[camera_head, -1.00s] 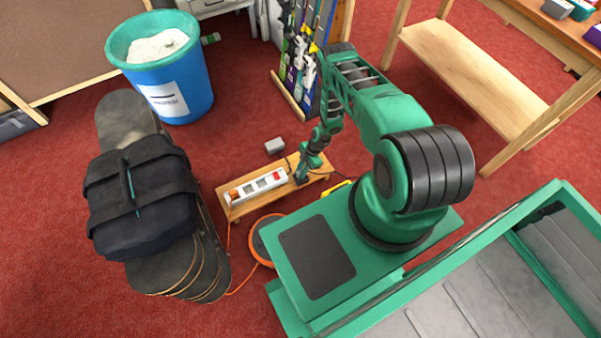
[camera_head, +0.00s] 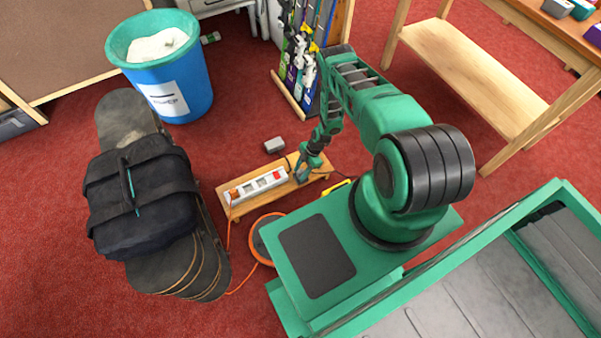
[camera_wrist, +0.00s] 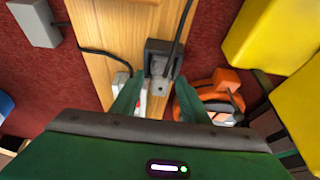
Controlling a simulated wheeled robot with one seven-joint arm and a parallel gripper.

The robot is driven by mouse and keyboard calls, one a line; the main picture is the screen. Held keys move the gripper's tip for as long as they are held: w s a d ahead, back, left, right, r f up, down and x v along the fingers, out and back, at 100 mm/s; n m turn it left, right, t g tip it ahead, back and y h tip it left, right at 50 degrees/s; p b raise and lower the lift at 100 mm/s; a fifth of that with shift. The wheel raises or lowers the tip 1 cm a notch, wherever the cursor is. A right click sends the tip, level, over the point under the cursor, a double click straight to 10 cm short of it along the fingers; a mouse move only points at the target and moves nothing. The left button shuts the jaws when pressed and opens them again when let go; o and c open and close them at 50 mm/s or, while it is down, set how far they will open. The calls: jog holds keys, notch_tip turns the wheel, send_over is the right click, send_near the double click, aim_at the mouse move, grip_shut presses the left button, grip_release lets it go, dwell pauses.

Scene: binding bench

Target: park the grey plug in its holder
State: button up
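The grey plug (camera_wrist: 160,67) sits inside a dark square holder (camera_wrist: 151,46) on the wooden board (camera_wrist: 110,30) in the wrist view. A black cable runs up from it. My gripper (camera_wrist: 158,98) is open, with its two green fingers apart on either side, just short of the holder. They do not appear to touch the plug. In the head view my gripper (camera_head: 302,176) is low at the right part of the board, and it hides most of the holder and plug there.
A white power strip (camera_head: 257,186) with a red switch lies on the board, left of my gripper. A grey box (camera_head: 274,145) lies on the carpet behind. An orange cable reel (camera_head: 263,238) is in front. A blue bin (camera_head: 172,85) and stacked skateboards (camera_head: 127,112) stand left.

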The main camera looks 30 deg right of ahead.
jog(key=v, duration=1)
jog(key=shift+r, duration=0.35)
jog(key=shift+d, duration=0.1)
